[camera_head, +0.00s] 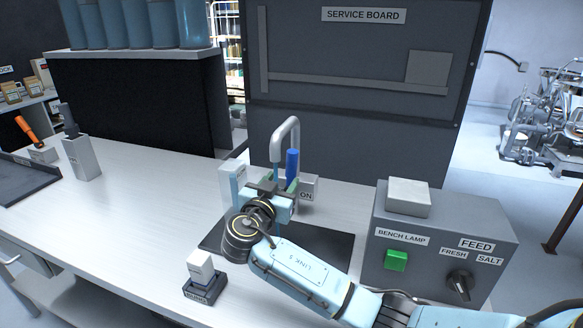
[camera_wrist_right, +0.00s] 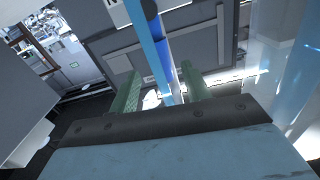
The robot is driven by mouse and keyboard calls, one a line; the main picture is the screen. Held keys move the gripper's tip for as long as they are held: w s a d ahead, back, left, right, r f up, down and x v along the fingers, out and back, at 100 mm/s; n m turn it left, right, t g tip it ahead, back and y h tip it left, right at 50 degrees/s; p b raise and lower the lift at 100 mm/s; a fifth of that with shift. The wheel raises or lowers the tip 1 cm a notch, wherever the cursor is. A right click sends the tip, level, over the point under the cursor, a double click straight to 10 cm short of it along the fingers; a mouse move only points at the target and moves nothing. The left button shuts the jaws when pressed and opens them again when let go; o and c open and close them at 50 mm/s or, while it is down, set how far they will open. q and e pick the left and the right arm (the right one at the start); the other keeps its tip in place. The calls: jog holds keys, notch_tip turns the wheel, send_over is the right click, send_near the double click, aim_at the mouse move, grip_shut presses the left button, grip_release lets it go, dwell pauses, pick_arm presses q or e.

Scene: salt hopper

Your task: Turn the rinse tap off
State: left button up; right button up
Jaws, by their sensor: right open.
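The rinse tap (camera_head: 286,131) has a grey curved spout and stands at the back of the bench, in front of the service board. Its upright blue lever (camera_head: 292,164) shows just behind my right gripper (camera_head: 279,186). An ON label (camera_head: 307,195) is to the right of the lever, partly covered by the gripper. In the right wrist view the right gripper (camera_wrist_right: 159,90) is open, its green fingers apart. A blue upright bar, seemingly the lever (camera_wrist_right: 161,60), shows between them; I cannot tell whether they touch it. The tap's base is hidden. My left gripper is out of view.
A grey control box (camera_head: 440,222) with a green switch and black knob stands to the right. A small white-topped block (camera_head: 203,277) is at the front. A dark mat (camera_head: 325,246) lies under my right arm.

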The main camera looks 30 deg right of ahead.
aim_at(289, 170)
jog(key=x, duration=0.8)
jog(key=shift+d, duration=0.1)
grip_shut()
